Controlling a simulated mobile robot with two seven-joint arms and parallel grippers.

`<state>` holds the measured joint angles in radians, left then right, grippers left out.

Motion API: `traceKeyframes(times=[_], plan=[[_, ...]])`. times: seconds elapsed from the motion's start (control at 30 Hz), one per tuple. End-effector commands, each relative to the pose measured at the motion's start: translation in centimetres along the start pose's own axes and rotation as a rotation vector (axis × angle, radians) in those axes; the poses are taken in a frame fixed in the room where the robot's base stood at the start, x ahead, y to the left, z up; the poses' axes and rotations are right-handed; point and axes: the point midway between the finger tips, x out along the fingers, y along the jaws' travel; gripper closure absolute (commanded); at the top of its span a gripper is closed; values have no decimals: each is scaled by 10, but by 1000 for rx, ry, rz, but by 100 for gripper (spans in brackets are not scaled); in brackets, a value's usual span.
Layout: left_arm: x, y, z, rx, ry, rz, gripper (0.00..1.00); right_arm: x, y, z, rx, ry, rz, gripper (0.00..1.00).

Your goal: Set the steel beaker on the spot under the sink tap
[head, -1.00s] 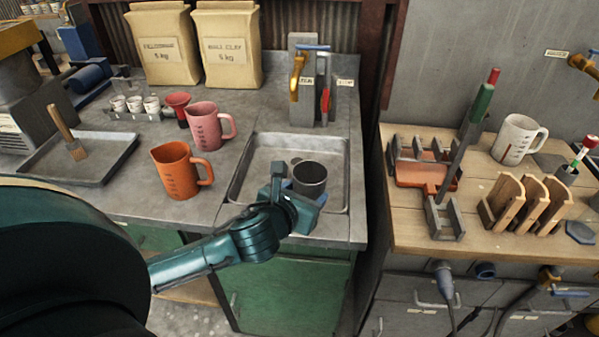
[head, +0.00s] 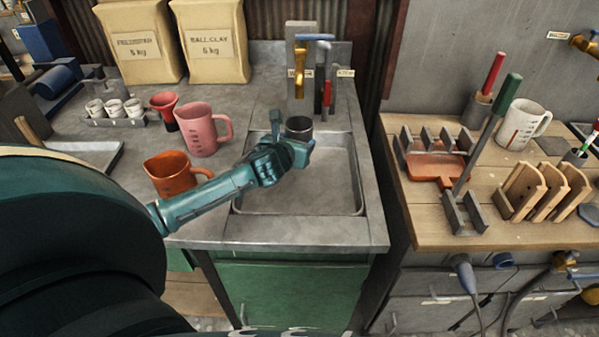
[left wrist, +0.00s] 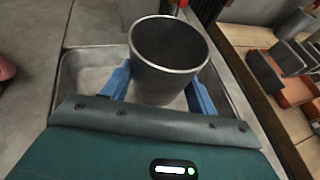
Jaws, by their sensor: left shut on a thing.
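The steel beaker (head: 299,126) is a dark grey open cup, upright over the back part of the sink basin (head: 318,207). My left gripper (head: 296,148) is shut on it. In the left wrist view the blue fingers sit on either side of the beaker (left wrist: 168,62), and it looks empty. The gold tap (head: 300,75) with a blue lever stands on a grey post behind the basin, beyond the beaker. I cannot tell whether the beaker's base touches the basin floor, because my gripper hides it. My right gripper is not in view.
A pink jug (head: 203,129) and an orange jug (head: 172,174) stand left of the sink. A red-handled tool (head: 326,95) is beside the tap. A wooden bench (head: 440,215) with racks stands at right, across a gap. The basin's front is clear.

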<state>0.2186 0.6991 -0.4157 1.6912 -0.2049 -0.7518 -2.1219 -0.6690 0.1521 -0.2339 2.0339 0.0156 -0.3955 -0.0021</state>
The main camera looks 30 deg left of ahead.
Motion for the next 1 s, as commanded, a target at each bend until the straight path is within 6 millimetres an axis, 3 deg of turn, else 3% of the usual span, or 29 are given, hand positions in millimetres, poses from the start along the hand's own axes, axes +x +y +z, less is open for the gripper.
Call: traceKeyframes(times=[0.2, 0.47, 0.63, 1.0], plan=[[16, -2, -42, -3, 6, 1, 72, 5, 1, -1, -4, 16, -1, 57], [25, -2, -61, -1, 3, 0, 72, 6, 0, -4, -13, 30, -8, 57], [34, -3, -85, -2, 5, 0, 72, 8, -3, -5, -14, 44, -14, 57], [36, -3, -90, 1, 2, -1, 72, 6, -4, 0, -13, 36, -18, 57]])
